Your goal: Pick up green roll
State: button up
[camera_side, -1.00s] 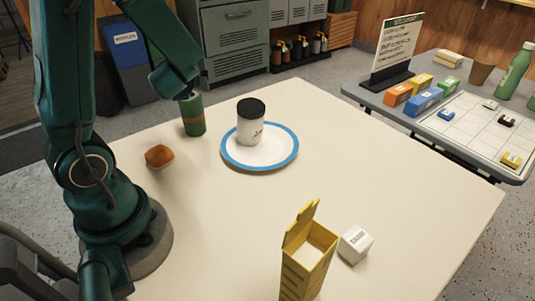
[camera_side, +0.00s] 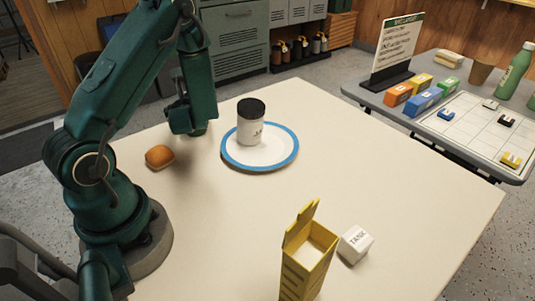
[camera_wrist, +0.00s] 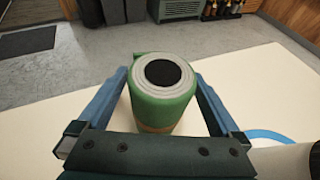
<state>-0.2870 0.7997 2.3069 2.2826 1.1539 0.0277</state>
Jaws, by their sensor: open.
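The green roll (camera_wrist: 163,100) stands upright in the wrist view, with pale rings and a dark round centre on top. My gripper (camera_wrist: 161,76) is open, with one blue finger on the left of the roll and the other on the right. A gap shows between the roll and the right finger; I cannot tell whether the left one touches. In the side view my gripper (camera_side: 192,118) is low at the table's back left and hides the roll.
A white jar with a black lid (camera_side: 250,128) stands on a blue-rimmed plate (camera_side: 287,157) just right of my gripper. An orange-brown bun (camera_side: 159,156) lies to its left. A yellow open box (camera_side: 305,262) and a white cube (camera_side: 355,244) are at the front. The table's middle right is clear.

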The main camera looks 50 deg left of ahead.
jog(key=shift+w+a+f, duration=0.2)
jog(key=shift+a, duration=0.3)
jog(key=c, duration=1.5)
